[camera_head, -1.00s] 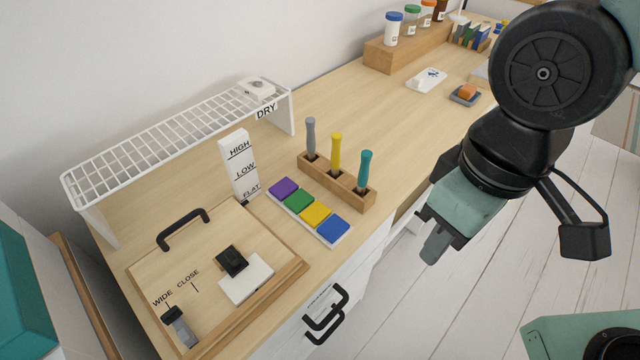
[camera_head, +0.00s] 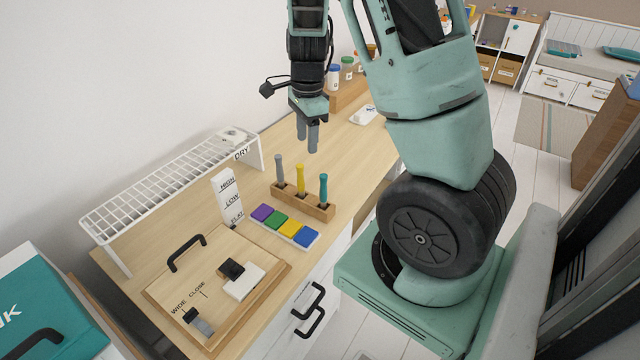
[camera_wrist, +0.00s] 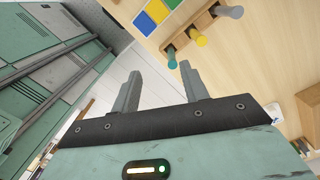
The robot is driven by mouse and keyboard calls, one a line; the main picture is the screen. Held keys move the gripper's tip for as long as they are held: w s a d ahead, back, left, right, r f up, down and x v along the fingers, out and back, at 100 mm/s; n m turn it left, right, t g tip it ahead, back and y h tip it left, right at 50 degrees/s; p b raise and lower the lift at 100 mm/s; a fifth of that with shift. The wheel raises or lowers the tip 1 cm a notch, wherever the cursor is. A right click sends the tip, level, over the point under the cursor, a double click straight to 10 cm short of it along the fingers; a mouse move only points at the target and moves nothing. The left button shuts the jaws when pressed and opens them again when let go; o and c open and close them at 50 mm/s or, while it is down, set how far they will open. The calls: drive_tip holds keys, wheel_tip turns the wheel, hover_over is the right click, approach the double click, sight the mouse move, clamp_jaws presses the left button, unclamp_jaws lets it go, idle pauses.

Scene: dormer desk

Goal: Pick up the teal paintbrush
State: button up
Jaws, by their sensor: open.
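The teal paintbrush (camera_head: 323,187) stands upright in the right-hand hole of a wooden block (camera_head: 303,203). A yellow brush (camera_head: 300,179) and a grey brush (camera_head: 280,169) stand in the same block to its left. My gripper (camera_head: 307,148) points down above and behind the block, open and empty, with its fingers apart. In the wrist view, the teal brush (camera_wrist: 172,58) shows just beyond the two fingertips (camera_wrist: 160,74), not between them. The yellow brush (camera_wrist: 199,38) and grey brush (camera_wrist: 229,12) are farther right there.
A paint palette (camera_head: 285,227) lies in front of the block. A white HIGH/LOW/FLAT marker (camera_head: 228,195) stands to the left, beside the white wire DRY rack (camera_head: 170,185). A handled wooden board (camera_head: 215,270) lies at the front. Jars (camera_head: 346,70) stand behind.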

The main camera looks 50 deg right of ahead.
sight(324, 176)
drive_tip(key=s+d+m, duration=0.1)
drive_tip(key=d+m, duration=0.2)
drive_tip(key=d, duration=0.2)
drive_tip(key=f, duration=1)
drive_tip(key=shift+s+d+f, duration=0.15)
drive_tip(key=shift+s+f, duration=0.1)
drive_tip(key=shift+f, duration=0.15)
drive_tip(key=shift+h, duration=0.3)
drive_tip(key=shift+w+f+p, duration=0.2)
drive_tip(key=shift+f+p, duration=0.5)
drive_tip(key=shift+f, duration=2.4)
clamp_jaws()
